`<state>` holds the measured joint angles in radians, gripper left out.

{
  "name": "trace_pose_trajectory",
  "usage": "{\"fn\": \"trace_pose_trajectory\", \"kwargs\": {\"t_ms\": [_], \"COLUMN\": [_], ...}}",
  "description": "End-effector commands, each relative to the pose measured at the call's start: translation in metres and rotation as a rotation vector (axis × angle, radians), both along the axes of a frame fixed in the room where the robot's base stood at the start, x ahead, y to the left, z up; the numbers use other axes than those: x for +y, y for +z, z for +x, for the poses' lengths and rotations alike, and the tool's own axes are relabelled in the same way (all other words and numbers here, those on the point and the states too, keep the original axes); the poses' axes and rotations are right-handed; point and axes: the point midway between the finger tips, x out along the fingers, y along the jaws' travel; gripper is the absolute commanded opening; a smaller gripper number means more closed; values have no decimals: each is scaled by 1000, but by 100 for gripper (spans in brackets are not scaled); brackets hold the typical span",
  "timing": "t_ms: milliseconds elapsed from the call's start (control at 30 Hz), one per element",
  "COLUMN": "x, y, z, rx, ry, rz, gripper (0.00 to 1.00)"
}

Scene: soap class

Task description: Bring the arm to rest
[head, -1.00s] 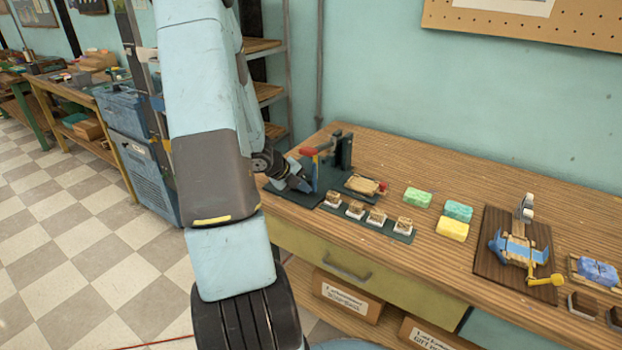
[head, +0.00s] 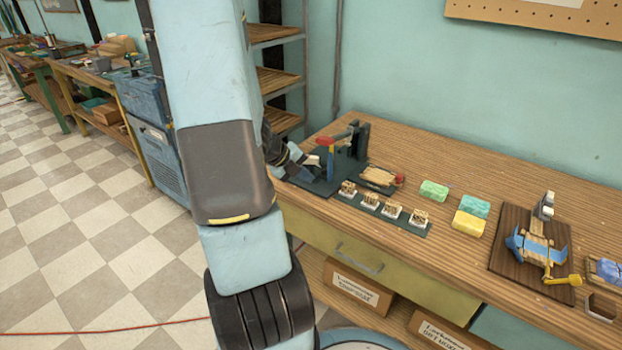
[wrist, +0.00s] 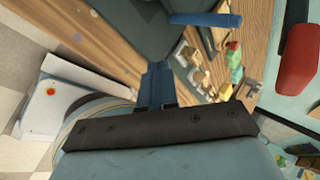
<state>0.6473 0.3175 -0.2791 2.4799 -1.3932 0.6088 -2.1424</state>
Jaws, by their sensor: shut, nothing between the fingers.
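My arm comes down through the left half of the head view, and its links hide part of my gripper. My gripper (head: 305,167) shows at the left end of the workbench (head: 420,160), beside a dark press stand (head: 357,140) with a red-tipped lever (head: 325,143). I cannot tell whether it touches the stand. In the wrist view the two blue fingers (wrist: 155,83) are together, with nothing seen between them.
A dark strip (head: 386,213) with several small topped blocks lies along the bench's front. Green (head: 434,190), teal (head: 475,206) and yellow (head: 468,223) soap bars sit to its right. A brown board (head: 515,258) carries a blue clamp device. Checkered floor is open at left.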

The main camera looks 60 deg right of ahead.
Motion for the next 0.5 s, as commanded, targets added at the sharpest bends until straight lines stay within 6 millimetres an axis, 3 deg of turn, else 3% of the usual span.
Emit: {"fn": "trace_pose_trajectory", "kwargs": {"t_ms": [300,500], "x": [25,31], "y": [29,37], "z": [4,4], "rx": [-2,-1], "ry": [2,1], "rz": [-1,-1], "gripper": [0,0]}}
